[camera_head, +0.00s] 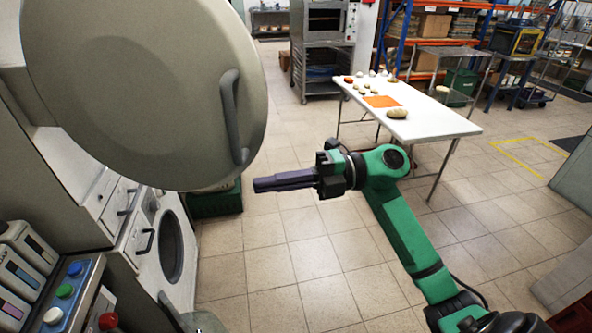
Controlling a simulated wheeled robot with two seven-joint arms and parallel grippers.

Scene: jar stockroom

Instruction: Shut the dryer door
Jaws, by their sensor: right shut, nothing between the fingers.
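The dryer door (140,85) is a large round beige panel at the upper left, standing open and swung out from the machine. Its grey curved handle (232,120) is on the right part of its face. The dryer body (60,160) is behind it at the left, and the door hides the dryer's opening. My right gripper (258,185) is shut and empty, pointing left. In the picture it lies just below and right of the handle's lower end; I see no contact with the door. My left gripper is not in view.
A white table (435,122) with an orange mat (382,101) and small items stands behind my right arm. A control panel with coloured buttons (65,291) is at the lower left. A green crate (216,203) sits under the door. Tiled floor is clear in the middle.

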